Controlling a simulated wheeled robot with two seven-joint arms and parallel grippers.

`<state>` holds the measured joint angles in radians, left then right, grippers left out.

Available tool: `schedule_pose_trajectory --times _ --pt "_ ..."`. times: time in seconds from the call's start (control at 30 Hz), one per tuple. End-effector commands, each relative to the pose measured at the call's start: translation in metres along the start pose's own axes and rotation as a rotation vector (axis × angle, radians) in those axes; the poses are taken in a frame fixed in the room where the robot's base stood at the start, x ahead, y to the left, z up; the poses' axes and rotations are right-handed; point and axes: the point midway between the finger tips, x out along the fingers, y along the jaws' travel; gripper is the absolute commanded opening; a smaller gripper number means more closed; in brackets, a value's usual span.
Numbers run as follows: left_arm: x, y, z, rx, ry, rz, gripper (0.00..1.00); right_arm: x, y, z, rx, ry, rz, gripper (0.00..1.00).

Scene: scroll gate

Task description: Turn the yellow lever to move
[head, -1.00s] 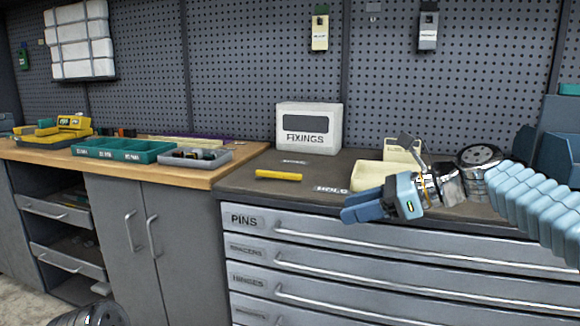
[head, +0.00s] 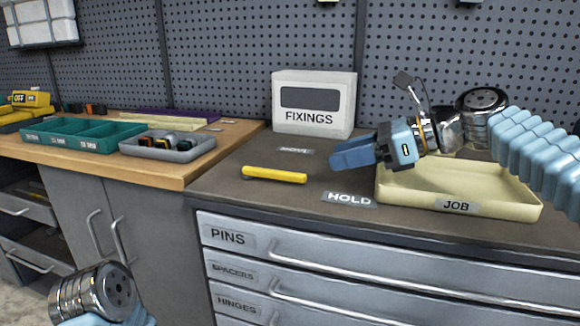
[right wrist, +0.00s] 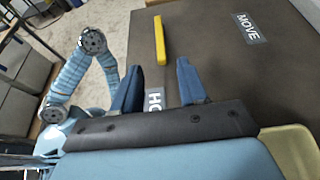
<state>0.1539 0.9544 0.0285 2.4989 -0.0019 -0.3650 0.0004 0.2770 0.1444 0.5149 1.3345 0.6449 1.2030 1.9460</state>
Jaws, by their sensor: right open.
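The yellow lever (head: 274,174) lies flat on the dark bench top, between a MOVE label (head: 296,151) behind it and a HOLD label (head: 349,199) in front to its right. It also shows in the right wrist view (right wrist: 160,40), beyond the fingertips. My right gripper (head: 335,157) is above the bench, to the right of the lever and apart from it. In the right wrist view its two blue fingers (right wrist: 158,72) are spread with nothing between them. Part of my left arm shows at the bottom left of the head view; its gripper is out of frame.
A white FIXINGS box (head: 313,104) stands at the back. A cream JOB tray (head: 520,205) sits at the right, under my right arm. Green (head: 85,146) and grey (head: 190,152) trays sit on the wooden bench at left. Bench top around the lever is clear.

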Motion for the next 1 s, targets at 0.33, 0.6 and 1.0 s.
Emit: schedule_pose_trajectory --times 0.33,0.6,1.0 --pt "0.002 -0.001 0.0 0.0 0.001 0.0 0.43 0.08 0.001 -0.001 0.0 0.0 0.005 0.43" --pt "0.001 -0.001 0.0 0.0 0.001 0.0 0.43 0.111 0.001 -0.001 -0.001 0.001 0.003 0.43" --pt "0.001 -0.001 0.0 0.0 0.001 0.0 0.43 0.113 0.0 -0.001 -0.001 0.0 0.001 0.29"
